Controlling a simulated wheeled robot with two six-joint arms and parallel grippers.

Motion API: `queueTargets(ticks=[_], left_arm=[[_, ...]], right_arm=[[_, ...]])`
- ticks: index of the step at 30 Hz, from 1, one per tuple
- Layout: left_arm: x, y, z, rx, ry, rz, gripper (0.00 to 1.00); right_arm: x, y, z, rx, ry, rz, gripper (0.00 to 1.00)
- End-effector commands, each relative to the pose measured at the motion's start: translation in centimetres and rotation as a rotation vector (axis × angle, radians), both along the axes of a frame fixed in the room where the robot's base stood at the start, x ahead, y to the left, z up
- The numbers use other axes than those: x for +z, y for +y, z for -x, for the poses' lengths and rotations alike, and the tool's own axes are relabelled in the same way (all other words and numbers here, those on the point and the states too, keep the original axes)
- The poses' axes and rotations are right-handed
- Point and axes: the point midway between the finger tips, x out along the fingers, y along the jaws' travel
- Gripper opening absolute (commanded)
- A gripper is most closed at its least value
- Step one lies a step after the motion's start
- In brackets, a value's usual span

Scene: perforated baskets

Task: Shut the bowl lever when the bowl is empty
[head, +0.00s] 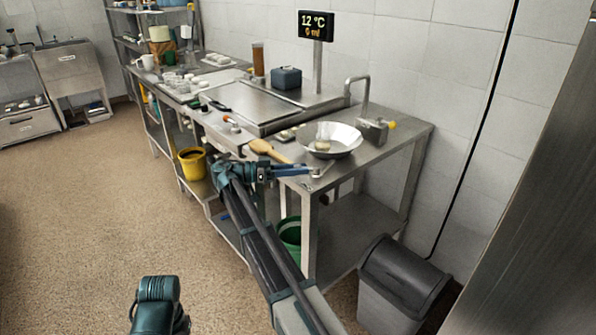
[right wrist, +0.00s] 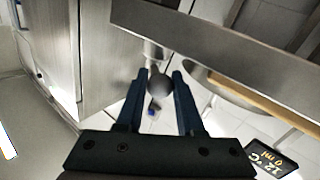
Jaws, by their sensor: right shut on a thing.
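A wide metal bowl (head: 349,147) sits on the near right end of the steel counter. A small pale cup-like object (head: 322,138) shows at its left side; whether it stands inside I cannot tell. My right gripper (head: 304,169) is at the counter's front edge, just below and left of the bowl. In the right wrist view its fingers (right wrist: 160,88) are around a dark round knob (right wrist: 160,86), which appears to be the lever's end. The rest of the lever is mostly hidden. My left gripper is not in view.
A display (head: 316,25) reads 12 °C and 0 ml. A tap (head: 360,90) stands behind the bowl, and a wooden spatula (head: 268,151) lies to its left. A grey bin (head: 398,285) stands on the floor at right; a yellow bucket (head: 192,162) is at left.

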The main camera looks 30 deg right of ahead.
Motion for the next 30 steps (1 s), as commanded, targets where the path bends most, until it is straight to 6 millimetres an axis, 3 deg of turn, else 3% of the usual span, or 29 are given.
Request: queueTargets(ticks=[16, 17, 21, 30], left_arm=[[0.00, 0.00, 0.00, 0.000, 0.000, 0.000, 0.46], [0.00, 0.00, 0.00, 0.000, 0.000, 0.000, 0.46], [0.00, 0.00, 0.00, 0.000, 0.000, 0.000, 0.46], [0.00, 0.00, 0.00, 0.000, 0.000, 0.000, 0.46]], right_arm=[[0.00, -0.05, -0.12, -0.021, 0.000, 0.000, 0.00], [0.00, -0.05, -0.13, -0.021, 0.000, 0.000, 0.40], [0.00, -0.05, -0.13, -0.021, 0.000, 0.000, 0.65], [0.00, -0.06, -0.03, -0.018, 0.000, 0.000, 0.66]])
